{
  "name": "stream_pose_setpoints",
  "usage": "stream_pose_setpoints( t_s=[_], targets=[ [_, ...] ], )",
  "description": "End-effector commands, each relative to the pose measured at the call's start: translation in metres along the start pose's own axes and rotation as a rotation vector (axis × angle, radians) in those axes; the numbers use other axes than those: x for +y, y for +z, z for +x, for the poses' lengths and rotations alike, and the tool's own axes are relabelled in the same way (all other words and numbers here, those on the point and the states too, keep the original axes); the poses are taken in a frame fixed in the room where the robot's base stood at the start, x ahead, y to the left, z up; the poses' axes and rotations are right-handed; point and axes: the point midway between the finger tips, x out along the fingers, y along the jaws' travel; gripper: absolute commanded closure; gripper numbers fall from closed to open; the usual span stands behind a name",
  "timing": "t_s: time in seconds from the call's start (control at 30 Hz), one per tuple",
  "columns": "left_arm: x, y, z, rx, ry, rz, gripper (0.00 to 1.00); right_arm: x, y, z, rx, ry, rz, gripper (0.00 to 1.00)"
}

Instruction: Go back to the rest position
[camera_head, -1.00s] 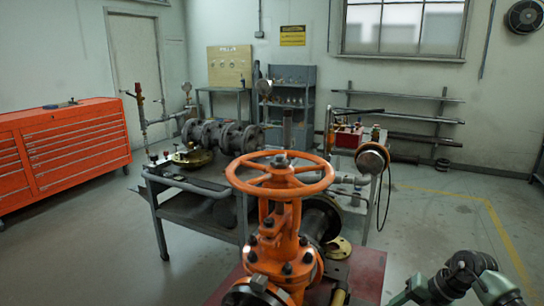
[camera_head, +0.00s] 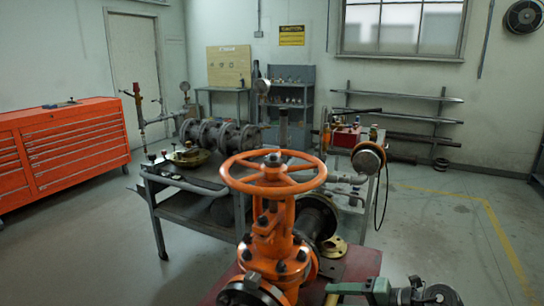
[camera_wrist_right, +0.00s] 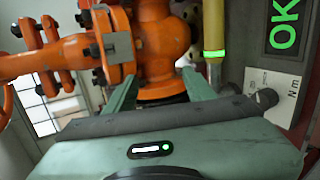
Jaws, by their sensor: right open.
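The orange gate valve (camera_head: 270,232) stands upright at the lower middle of the head view, its handwheel (camera_head: 234,181) on top. Its orange body also shows in the right wrist view (camera_wrist_right: 165,45), beyond my fingers. My right gripper (camera_wrist_right: 160,80) is open, with its two green fingers apart and nothing seen between them. In the head view my green right gripper and wrist are low, at the right of the valve's base, partly cut off by the bottom edge. My left gripper is not in view.
A yellow-handled tool (camera_wrist_right: 213,30) is close beyond my right finger, near a display reading OK (camera_wrist_right: 285,25). A workbench (camera_head: 160,215) with pipe parts stands behind the valve. A red tool cabinet (camera_head: 70,150) is at the left. Floor (camera_head: 450,230) at the right is clear.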

Motion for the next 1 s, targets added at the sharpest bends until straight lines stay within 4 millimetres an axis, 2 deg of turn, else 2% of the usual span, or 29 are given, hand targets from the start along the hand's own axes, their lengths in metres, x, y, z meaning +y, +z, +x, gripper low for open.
stream_pose_setpoints(
  t_s=[0.03,0.1,0.2,0.3,0.37,0.47,0.57,0.67,0.7,0.8,0.9,1.0],
  targets=[
    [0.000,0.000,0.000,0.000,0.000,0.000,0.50,0.017,-0.011,0.009,-0.021,0.093,0.027,0.46],
    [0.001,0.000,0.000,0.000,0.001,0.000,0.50,0.045,-0.019,0.014,-0.079,0.247,0.087,0.46],
    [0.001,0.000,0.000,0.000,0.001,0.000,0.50,0.080,-0.023,0.006,-0.198,0.463,0.222,0.46],
    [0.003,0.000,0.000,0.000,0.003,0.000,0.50,0.094,-0.017,-0.013,-0.344,0.630,0.399,0.46],
    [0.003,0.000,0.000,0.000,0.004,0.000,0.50,0.091,-0.012,-0.028,-0.438,0.703,0.523,0.46],
    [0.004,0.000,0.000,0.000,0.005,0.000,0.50,0.068,-0.006,-0.053,-0.604,0.774,0.753,0.46],
    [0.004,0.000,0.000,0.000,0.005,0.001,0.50,0.026,-0.011,-0.075,-0.770,0.775,1.002,0.46],
    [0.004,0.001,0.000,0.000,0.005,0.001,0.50,-0.027,-0.032,-0.091,-0.924,0.707,1.259,0.46],
    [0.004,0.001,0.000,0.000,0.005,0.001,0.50,-0.049,-0.046,-0.096,-0.980,0.659,1.361,0.46],
    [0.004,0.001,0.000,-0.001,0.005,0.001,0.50,-0.097,-0.089,-0.105,-1.088,0.509,1.593,0.46],
    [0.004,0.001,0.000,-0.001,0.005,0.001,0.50,-0.130,-0.135,-0.111,-1.151,0.351,1.765,0.46],
    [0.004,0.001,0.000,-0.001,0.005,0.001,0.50,-0.149,-0.173,-0.116,-1.182,0.214,1.882,0.46]
  ],
)
